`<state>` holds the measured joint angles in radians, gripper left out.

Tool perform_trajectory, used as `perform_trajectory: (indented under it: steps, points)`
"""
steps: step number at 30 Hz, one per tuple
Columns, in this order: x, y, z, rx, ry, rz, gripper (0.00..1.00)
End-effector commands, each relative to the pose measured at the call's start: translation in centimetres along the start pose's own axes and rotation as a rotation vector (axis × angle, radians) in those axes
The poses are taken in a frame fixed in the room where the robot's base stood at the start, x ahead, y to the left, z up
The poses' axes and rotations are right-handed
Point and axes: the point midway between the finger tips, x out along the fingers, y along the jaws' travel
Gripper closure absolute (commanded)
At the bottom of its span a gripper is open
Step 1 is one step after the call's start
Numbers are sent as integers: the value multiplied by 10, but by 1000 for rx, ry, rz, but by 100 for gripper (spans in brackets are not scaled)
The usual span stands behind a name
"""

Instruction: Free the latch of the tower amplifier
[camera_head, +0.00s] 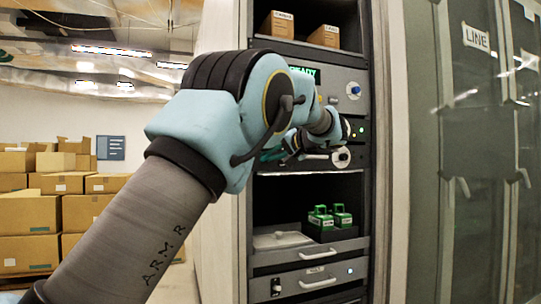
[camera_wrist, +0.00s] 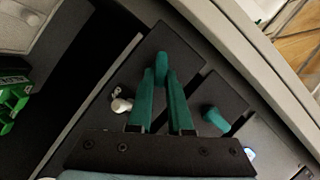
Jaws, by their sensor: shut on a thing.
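In the wrist view my gripper (camera_wrist: 160,85) has its two teal fingers closed in on a rounded teal handle (camera_wrist: 162,66), which looks like a latch. The handle stands out from a dark panel (camera_wrist: 155,45), which I take for the amplifier front. A second dark panel beside it bears a similar teal handle (camera_wrist: 215,118), apart from my fingers. A dark module (camera_head: 358,130) with a green light shows just right of my wrist.
A small pale knob (camera_wrist: 122,105) lies left of the fingers. The rack holds a READY display (camera_head: 303,72), cartons (camera_head: 325,36) on top, green packs (camera_head: 342,216) and a drawer handle (camera_head: 317,253) below. Glazed doors (camera_head: 480,150) stand right; stacked boxes (camera_head: 30,213) left.

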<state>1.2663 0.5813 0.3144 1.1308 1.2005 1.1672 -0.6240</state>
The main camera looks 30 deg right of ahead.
Motion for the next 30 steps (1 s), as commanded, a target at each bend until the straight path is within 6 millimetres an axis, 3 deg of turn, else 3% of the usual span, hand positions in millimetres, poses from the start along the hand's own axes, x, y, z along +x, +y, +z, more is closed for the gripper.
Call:
perform_trajectory:
  steps: [15, 30]
  points:
    - [0, 9, 2, 414, 2, -172, 100]
    - [1, 11, 3, 590, 3, -244, 100]
